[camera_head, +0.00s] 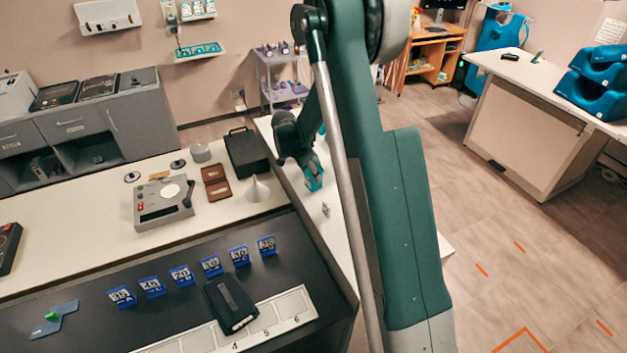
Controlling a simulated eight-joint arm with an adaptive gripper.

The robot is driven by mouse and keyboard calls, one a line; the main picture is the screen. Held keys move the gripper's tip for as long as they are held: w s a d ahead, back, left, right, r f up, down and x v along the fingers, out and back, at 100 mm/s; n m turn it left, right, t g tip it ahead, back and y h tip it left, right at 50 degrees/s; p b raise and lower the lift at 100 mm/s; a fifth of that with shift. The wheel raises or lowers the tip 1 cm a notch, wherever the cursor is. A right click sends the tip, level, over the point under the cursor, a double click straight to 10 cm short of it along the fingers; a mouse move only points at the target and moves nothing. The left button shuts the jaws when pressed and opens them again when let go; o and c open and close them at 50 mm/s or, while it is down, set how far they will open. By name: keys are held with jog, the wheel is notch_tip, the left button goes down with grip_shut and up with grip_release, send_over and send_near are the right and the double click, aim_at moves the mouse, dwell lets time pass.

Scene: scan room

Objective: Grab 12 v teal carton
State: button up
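A small teal carton (315,179) with a pale face shows at the end of my arm, over the white counter right of the dark console. Its print is too small to read. My gripper (308,167) is dark and points down at the carton. The fingers are small and partly hidden, so I cannot tell whether they close on the carton or are only beside it. My green arm with its silver rod covers much of the middle of the view and hides part of the counter.
A small pale upright piece (325,209) stands on the counter near the carton. Left are a white cone (256,189), a black case (247,152) and a grey device (163,203). Several blue numbered blocks (181,276) and a black box (230,303) are on the dark console.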

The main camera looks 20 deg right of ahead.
jog(key=shift+r, duration=0.1)
dwell(0.3)
jog(key=shift+r+b, duration=0.3)
jog(key=shift+r, duration=4.6)
jog(key=shift+s, duration=0.1)
